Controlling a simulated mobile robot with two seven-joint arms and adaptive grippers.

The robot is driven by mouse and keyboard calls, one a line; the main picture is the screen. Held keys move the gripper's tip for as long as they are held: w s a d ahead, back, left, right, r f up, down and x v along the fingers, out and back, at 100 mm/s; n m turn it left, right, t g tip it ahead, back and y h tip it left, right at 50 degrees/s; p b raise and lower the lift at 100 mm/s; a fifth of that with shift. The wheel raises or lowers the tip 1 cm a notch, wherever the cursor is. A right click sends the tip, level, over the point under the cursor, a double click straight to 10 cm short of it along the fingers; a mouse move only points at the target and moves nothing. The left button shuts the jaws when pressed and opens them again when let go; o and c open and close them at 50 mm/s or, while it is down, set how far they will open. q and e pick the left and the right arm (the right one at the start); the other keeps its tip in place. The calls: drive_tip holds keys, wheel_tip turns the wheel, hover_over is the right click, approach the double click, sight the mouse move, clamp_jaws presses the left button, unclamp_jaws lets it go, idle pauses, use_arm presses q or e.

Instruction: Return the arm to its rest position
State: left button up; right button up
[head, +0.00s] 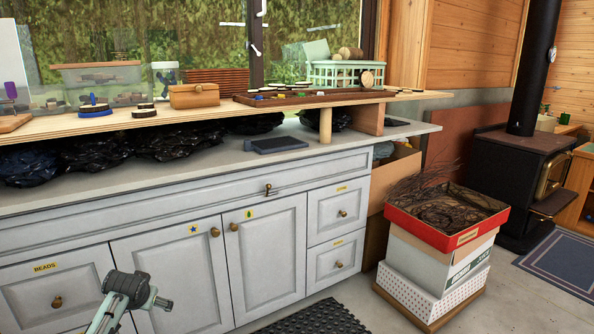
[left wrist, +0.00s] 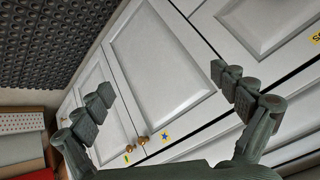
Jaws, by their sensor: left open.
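My left arm comes in at the bottom left of the head view. Its gripper (head: 140,291) is in front of the grey cabinet doors, below the worktop. In the left wrist view the two fingers of my left gripper (left wrist: 165,88) are spread wide apart with nothing between them. A cabinet door (left wrist: 158,60) with a blue star label shows behind the gap. My right gripper is in neither view.
The grey cabinet (head: 170,255) has small knobs. A worktop (head: 225,160) carries black bags and a raised shelf. A red-rimmed box of twigs (head: 445,222) stands on the right. A black rubber mat (head: 312,318) lies on the floor.

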use_arm(q)
drive_tip(key=s+d+f+g+h, duration=0.1)
drive_tip(key=s+d+f, duration=0.2)
drive_tip(key=s+f, duration=0.45)
drive_tip(key=s+d+f+g, duration=0.1)
drive_tip(key=s+d+f, duration=0.2)
drive_tip(key=s+f, duration=0.45)
drive_tip(key=s+d+f+g, duration=0.1)
drive_tip(key=s+d+f, duration=0.1)
drive_tip(key=s, duration=0.9)
drive_tip(key=s+d+f+g+h, duration=0.1)
drive_tip(key=s+d, duration=0.3)
drive_tip(key=s, duration=0.7)
drive_tip(key=shift+s+f+m, duration=0.15)
drive_tip(key=shift+f+m, duration=0.25)
drive_tip(key=shift+f, duration=0.45)
